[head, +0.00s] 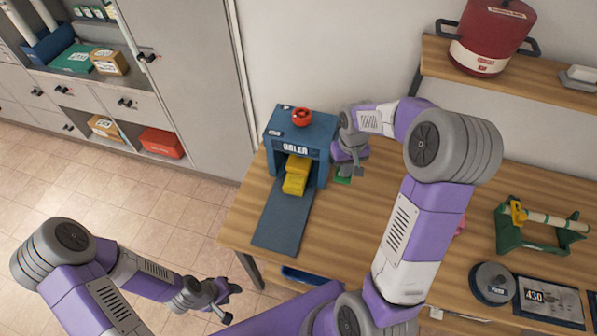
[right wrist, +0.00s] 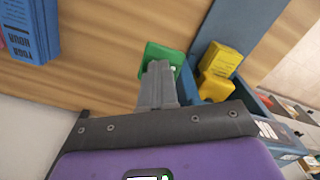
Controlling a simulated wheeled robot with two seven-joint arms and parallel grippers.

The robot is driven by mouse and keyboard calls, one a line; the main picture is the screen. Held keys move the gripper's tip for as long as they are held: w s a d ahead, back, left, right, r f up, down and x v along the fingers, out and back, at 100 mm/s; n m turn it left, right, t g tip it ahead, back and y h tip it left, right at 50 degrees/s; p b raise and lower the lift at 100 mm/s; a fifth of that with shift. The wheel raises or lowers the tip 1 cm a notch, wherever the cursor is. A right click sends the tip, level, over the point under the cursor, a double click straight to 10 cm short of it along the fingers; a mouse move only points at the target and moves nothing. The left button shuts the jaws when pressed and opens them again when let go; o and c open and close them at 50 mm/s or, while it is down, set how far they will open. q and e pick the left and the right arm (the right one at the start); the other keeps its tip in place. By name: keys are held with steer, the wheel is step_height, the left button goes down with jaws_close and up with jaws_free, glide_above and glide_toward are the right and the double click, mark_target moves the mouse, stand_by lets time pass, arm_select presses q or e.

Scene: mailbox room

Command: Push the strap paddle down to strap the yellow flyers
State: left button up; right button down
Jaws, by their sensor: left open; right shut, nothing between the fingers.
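The blue baler (head: 318,132) stands at the table's left end. Its green strap paddle (head: 342,179) sticks out at its right side, partly hidden by my right gripper. The yellow flyers (head: 294,184) lie in the baler's opening; they also show in the right wrist view (right wrist: 222,62). My right gripper (head: 356,168) is shut and empty beside the paddle. In the right wrist view its fingertips (right wrist: 160,70) overlap the green paddle (right wrist: 158,50); I cannot tell whether they touch. My left gripper (head: 233,303) is open and empty, left of the table over the floor.
A dark chute (head: 283,222) runs from the baler to the table's front edge. A red knob (head: 302,116) sits on the baler. A green stand (head: 540,228), a round dark disc (head: 493,284) and a 430 plate (head: 549,301) are at right. A blue block (right wrist: 30,28) shows in the wrist view.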

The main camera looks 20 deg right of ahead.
step_height(320, 180, up, 10)
steer(key=p, duration=0.7)
steer(key=shift+w+f, duration=0.1)
steer(key=shift+f, duration=0.05)
